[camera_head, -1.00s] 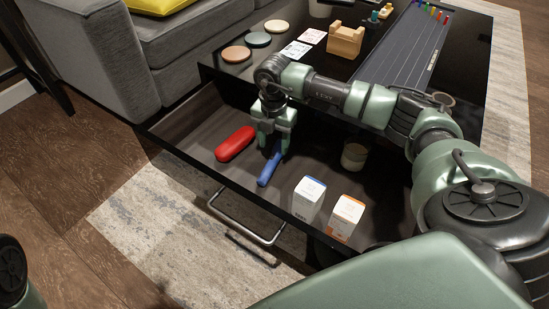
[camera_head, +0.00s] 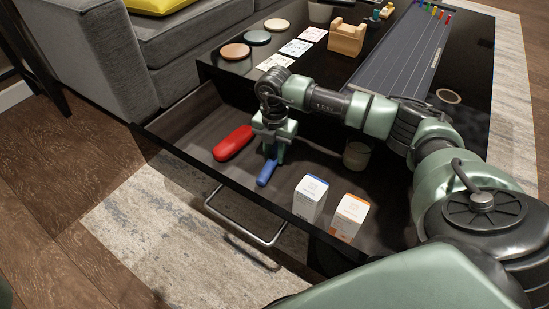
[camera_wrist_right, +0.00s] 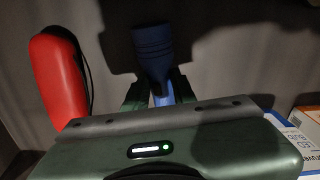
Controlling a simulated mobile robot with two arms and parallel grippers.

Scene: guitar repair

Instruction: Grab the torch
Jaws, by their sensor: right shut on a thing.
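The blue torch (camera_head: 267,172) lies in the open drawer, to the right of a red case. My right gripper (camera_head: 272,155) reaches down into the drawer and is shut on the torch. In the right wrist view the torch's dark blue end (camera_wrist_right: 153,48) sticks out beyond the gripper fingers (camera_wrist_right: 160,95), which sit on either side of its body. The rest of the torch is hidden under the gripper body. I cannot tell whether the torch touches the drawer floor. My left gripper is not in view.
The red case (camera_head: 233,143) lies close on the left. A blue-and-white box (camera_head: 309,198) and an orange-and-white box (camera_head: 349,216) stand to the right in the drawer (camera_head: 190,135), near a jar (camera_head: 356,155). The black tabletop (camera_head: 300,75) overhangs the drawer's back.

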